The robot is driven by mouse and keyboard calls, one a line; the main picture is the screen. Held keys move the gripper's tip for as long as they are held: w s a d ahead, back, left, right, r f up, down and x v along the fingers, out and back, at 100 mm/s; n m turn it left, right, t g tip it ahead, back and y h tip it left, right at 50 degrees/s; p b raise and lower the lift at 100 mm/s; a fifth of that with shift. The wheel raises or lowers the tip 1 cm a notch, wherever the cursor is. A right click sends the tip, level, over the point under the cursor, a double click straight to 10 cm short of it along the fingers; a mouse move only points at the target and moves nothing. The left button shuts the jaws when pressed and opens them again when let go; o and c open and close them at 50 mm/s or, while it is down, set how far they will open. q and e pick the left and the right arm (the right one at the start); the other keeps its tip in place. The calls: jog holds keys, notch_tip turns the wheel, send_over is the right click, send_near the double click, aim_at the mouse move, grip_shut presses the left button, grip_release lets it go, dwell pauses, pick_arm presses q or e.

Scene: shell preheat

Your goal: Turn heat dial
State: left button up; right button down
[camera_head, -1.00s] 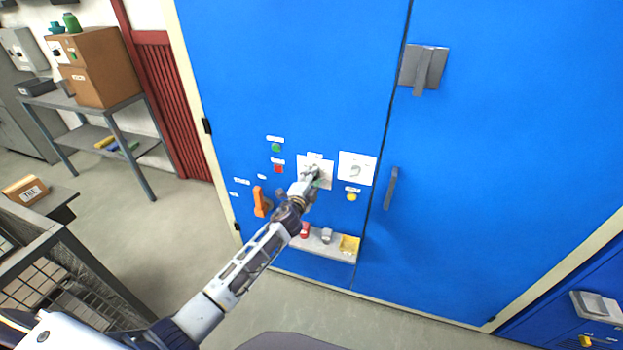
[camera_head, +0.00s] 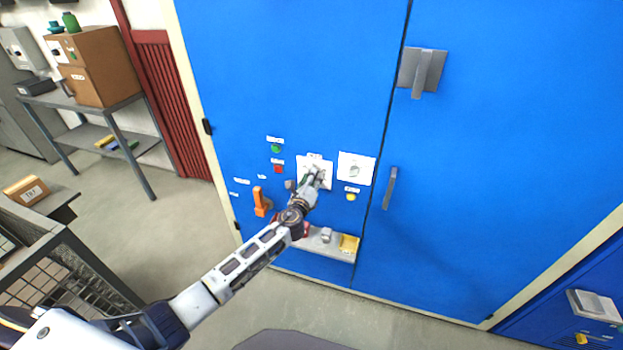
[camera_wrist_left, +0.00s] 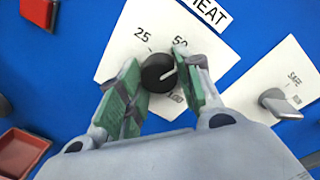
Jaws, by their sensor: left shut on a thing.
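The heat dial (camera_wrist_left: 158,73) is a round black knob with a white pointer line, on a white plate (camera_wrist_left: 118,50) marked HEAT, 25, 50 and a partly hidden 100. In the left wrist view its pointer slants up and right, between the 50 and the partly hidden mark. My left gripper (camera_wrist_left: 158,85), with green finger pads, is shut on the dial, one finger on either side. In the head view the gripper (camera_head: 314,180) reaches the plate (camera_head: 303,164) on the blue cabinet and hides the dial. My right gripper is not in view.
A SAFE/RUN selector (camera_wrist_left: 280,103) sits on a second white plate (camera_head: 357,162) to the right. An orange lever (camera_head: 262,201), green (camera_head: 276,149) and red (camera_head: 278,169) buttons, and a yellow button (camera_head: 351,197) are nearby. A small shelf (camera_head: 338,255) lies below.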

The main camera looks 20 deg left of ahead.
pick_arm(q)
jog(key=shift+f+m+p, duration=0.15)
jog(key=shift+m+p, duration=0.7)
jog(key=shift+m, duration=2.95)
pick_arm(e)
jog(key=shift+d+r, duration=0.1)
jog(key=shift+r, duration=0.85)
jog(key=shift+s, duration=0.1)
pick_arm(q)
jog(key=o, duration=0.9)
jog(key=shift+c, duration=0.2)
jog(key=shift+o, duration=0.9)
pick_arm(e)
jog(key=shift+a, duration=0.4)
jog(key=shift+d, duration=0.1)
